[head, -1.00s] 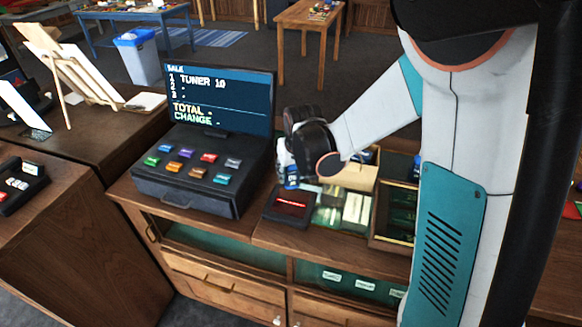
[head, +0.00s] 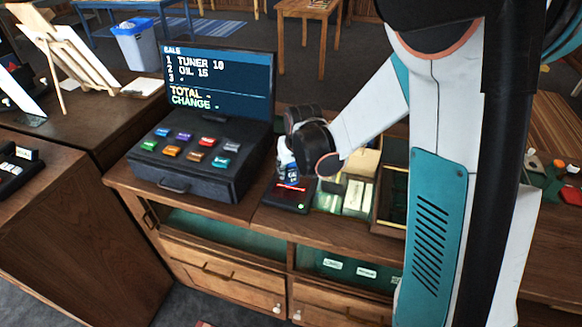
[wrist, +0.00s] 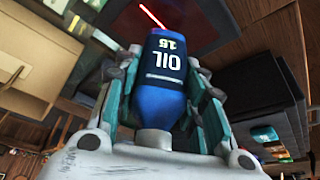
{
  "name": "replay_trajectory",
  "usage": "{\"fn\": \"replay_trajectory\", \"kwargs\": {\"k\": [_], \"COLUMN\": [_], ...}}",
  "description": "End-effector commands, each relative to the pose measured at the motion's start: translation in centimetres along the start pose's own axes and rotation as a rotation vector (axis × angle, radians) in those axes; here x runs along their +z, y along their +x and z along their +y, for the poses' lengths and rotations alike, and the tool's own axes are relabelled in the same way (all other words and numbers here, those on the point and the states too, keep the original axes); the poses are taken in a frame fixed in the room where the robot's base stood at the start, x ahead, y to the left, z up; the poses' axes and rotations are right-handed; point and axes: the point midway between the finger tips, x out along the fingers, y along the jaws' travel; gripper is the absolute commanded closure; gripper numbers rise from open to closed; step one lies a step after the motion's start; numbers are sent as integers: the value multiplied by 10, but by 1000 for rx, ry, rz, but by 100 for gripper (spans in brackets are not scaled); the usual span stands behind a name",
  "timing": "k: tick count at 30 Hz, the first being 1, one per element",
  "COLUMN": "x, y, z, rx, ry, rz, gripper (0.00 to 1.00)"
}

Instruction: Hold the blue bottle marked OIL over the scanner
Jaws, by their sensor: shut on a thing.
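The blue bottle (wrist: 162,85) marked OIL 15 is between the fingers of my gripper (wrist: 165,95) in the wrist view, and the gripper is shut on it. In the head view the bottle (head: 292,176) shows small below my gripper (head: 288,160), over the black scanner (head: 288,200). The scanner has a glowing red line and a small green light; the red line also shows beyond the bottle in the wrist view. Whether the bottle touches the scanner cannot be told. The register screen (head: 219,82) reads TUNER 10 and OIL 15, with dashes after TOTAL and CHANGE.
The black register (head: 190,160) with several coloured keys stands left of the scanner. Right of the scanner are a lit compartment with pale cards (head: 350,195) and a wood-framed case (head: 391,200). A wooden easel (head: 65,60) stands on the left counter.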

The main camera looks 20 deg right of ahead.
Motion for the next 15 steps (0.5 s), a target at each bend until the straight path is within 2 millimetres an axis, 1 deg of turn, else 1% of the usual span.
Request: {"fn": "replay_trajectory", "kwargs": {"k": [15], "x": [-22], "y": [-52], "z": [0], "rx": [0], "ry": [0], "rz": [0], "gripper": [91]}}
